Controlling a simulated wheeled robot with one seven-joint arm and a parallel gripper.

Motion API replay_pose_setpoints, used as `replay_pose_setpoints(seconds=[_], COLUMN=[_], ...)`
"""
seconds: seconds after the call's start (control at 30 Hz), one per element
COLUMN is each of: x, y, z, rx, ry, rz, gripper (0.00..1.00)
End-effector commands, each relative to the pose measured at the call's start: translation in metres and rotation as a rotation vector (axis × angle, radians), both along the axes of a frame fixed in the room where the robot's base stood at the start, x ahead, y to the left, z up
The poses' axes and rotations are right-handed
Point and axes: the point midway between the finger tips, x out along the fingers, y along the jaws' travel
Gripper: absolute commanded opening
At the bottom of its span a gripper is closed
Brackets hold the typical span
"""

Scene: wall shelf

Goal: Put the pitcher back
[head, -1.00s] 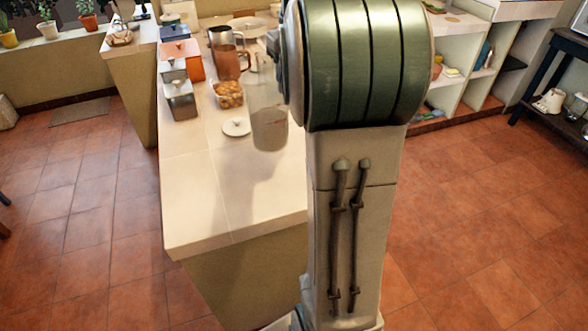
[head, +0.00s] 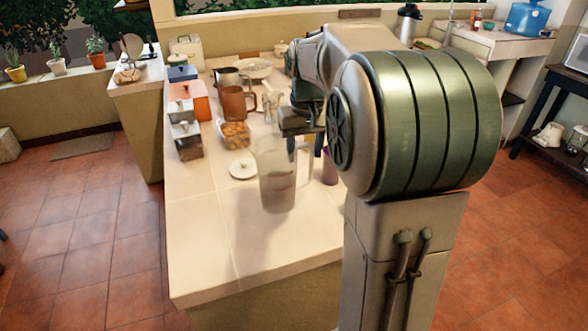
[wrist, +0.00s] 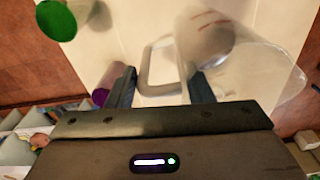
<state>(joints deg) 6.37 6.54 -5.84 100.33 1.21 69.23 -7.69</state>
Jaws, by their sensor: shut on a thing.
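A clear pitcher (head: 276,178) is upright over the near part of the pale counter, in front of a small white lid. I cannot tell whether its base touches the counter. In the wrist view the pitcher (wrist: 235,60) is at the right, blurred, with its handle (wrist: 148,66) reaching between my fingers. My gripper (wrist: 161,88) is shut on that handle. In the head view my gripper (head: 304,143) is behind and right of the pitcher, partly hidden by my arm.
A purple cup (head: 330,168) is just right of the pitcher. The counter's near end (head: 225,250) is clear.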

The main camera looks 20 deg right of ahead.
Motion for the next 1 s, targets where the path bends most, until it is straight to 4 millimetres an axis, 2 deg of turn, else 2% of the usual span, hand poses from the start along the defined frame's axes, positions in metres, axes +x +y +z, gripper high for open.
replay_pose_setpoints(seconds=[0.1, 0.2, 0.53, 0.97, 1.0], x=[0.003, 0.003, 0.004, 0.004, 0.003], y=[0.014, 0.019, 0.021, 0.02, 0.02], z=[-0.008, -0.012, -0.049, -0.056, -0.056], rx=[0.0, 0.0, 0.0, 0.0, 0.0], ry=[-0.001, 0.0, -0.001, -0.001, 0.0], rz=[0.001, -0.001, 0.0, 0.0, 0.0], gripper=[0.0, 0.0, 0.0, 0.0, 0.58])
